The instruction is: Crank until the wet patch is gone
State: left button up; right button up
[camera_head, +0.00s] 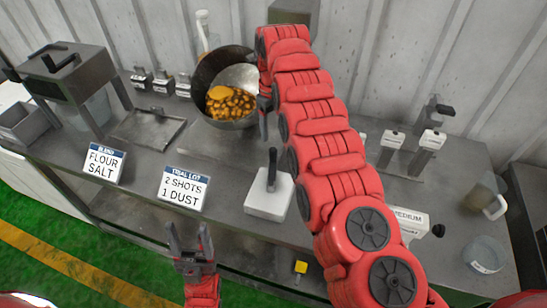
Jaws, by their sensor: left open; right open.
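A metal drum (205,75) stands tilted at the back of the bench, its mouth facing me. Orange-brown pieces (232,103) lie low inside it. A smoother orange patch (217,93) shows at their upper left; I cannot tell for sure that it is the wet patch. My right arm reaches across the bench, and my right gripper (265,108) is open at the drum's right edge, partly covered by the arm. I cannot make out a crank on the drum; that side is hidden. My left gripper (190,243) is open and empty in front of the bench.
A white block with a dark upright handle (269,196) sits mid-bench. Cards reading flour, salt (103,162) and trial lot (183,188) stand along the front. A hopper frame (65,75) and a tray (148,131) are left. Dispensers (428,150) and clear jugs (484,254) are right.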

aim_at(274, 149)
jog(key=f+p, duration=0.1)
jog(key=f, duration=0.1)
jog(key=s+f+p, duration=0.1)
jog(key=f, duration=0.1)
jog(key=shift+d+f, duration=0.1)
jog(key=shift+f, duration=0.05)
jog(key=f, duration=0.4)
jog(key=shift+w+f, duration=0.25)
jog(key=shift+w, duration=0.1)
jog(key=shift+f, duration=0.3)
jog(key=shift+s+f, duration=0.1)
jog(key=shift+s, duration=0.05)
grip_shut()
dwell(0.4)
